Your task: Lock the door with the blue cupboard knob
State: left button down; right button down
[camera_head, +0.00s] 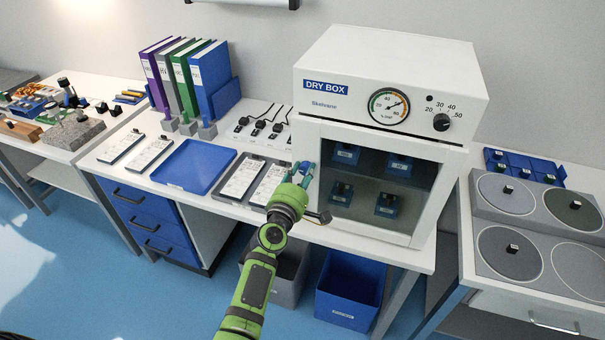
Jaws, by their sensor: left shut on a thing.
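The white dry box (392,50) stands on the bench, and its glass door (385,170) looks closed. My left gripper (302,172) is at the left edge of this door. It is shut on the blue cupboard knob (295,169), of which only a small blue part shows between and beside the fingers. The fingers hide the rest of the knob, so its turn angle cannot be told. My right gripper is not in view.
A round gauge (389,106) and a black dial (441,122) are above the door. A blue tray (193,166), flat cases (240,178) and binders (208,75) are left on the bench. Blue bin (350,290) stands below. Round plates (507,194) are right.

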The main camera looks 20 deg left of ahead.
pick_arm(q)
jog(key=shift+d+f, duration=0.1)
jog(key=shift+d, duration=0.15)
jog(key=c, duration=0.9)
grip_release()
jog(key=shift+s+a, duration=0.1)
jog(key=shift+s, duration=0.4)
jog(key=s, duration=1.1)
